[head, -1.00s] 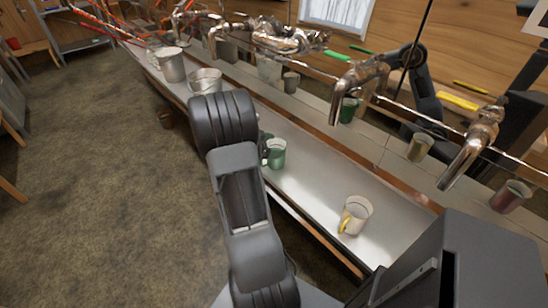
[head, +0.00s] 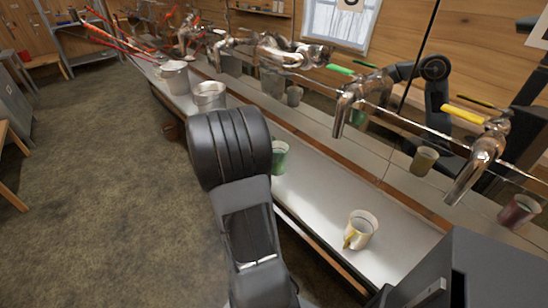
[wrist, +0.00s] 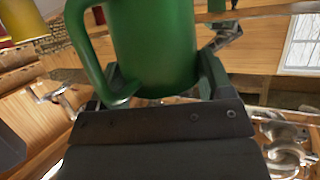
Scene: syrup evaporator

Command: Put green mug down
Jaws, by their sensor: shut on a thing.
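The green mug (wrist: 155,45) fills the upper middle of the wrist view, its handle on the left. My gripper (wrist: 163,85) is shut on it, with one finger on each side of its body. In the head view the green mug (head: 281,157) shows over the metal counter (head: 315,195), just right of my arm, which hides its left part. I cannot tell whether its base touches the counter. The fingers are hidden behind my arm in the head view.
A white mug with a yellow handle (head: 361,229) stands on the counter nearer to me. Metal pots (head: 208,96) stand farther left. Taps with a green handle (head: 340,69) and a yellow handle (head: 463,116) overhang the counter. Counter between the two mugs is clear.

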